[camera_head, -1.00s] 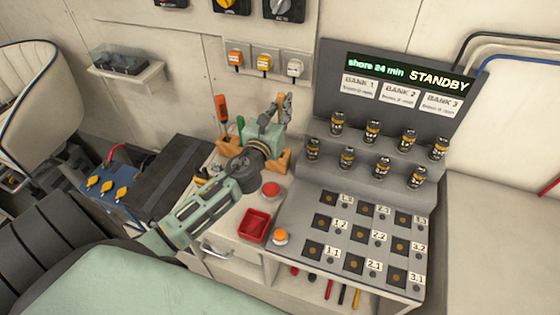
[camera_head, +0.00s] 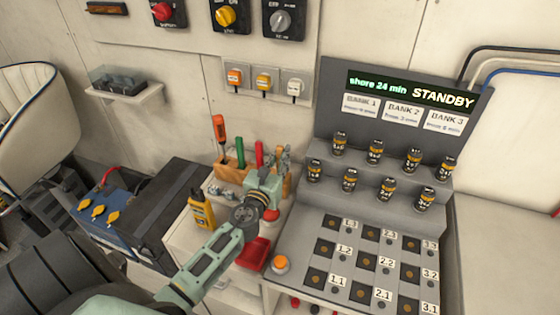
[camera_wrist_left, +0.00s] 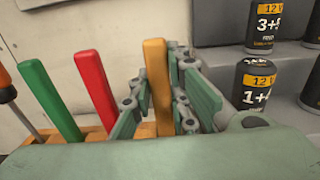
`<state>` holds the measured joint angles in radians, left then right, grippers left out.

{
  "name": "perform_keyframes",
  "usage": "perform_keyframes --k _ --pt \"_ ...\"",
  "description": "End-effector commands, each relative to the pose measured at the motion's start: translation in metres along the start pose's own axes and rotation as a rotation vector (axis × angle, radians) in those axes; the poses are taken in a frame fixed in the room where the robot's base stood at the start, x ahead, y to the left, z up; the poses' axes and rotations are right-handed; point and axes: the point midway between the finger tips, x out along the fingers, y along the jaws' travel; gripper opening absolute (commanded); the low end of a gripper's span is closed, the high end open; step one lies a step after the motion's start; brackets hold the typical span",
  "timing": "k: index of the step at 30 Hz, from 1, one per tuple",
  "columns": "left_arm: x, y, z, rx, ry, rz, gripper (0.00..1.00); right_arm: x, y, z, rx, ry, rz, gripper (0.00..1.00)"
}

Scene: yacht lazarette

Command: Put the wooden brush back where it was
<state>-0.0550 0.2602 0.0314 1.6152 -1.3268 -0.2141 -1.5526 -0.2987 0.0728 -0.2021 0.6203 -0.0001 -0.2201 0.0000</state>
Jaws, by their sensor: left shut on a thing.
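The wooden brush (camera_wrist_left: 157,85) shows as a plain tan handle in the left wrist view, standing nearly upright. My left gripper (camera_wrist_left: 158,100) is shut on it, with a green finger on each side. The wooden rack (camera_wrist_left: 95,134) is behind and below the handle; whether the brush's lower end sits in a slot is hidden. In the head view the left gripper (camera_head: 278,165) is at the right end of the rack (camera_head: 230,173), and its fingers cover most of the brush. My right gripper is not in view.
The rack holds a green handle (camera_wrist_left: 50,100), a red handle (camera_wrist_left: 97,90) and an orange screwdriver (camera_head: 219,130). Stepped shelves with several black-and-yellow cells (camera_head: 349,180) stand close on the right.

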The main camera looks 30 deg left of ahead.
Motion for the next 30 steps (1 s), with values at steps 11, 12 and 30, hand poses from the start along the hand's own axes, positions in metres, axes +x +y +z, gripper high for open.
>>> perform_keyframes --k 11,12,30 --pt "0.000 0.000 -0.003 0.000 0.000 0.000 0.30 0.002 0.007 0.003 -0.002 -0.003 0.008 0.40" --pt "0.000 0.000 -0.002 0.000 0.000 0.000 0.33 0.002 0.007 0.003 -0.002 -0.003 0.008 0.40" --pt "-0.034 0.000 -0.002 0.001 0.003 -0.002 0.35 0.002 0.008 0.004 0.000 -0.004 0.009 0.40"
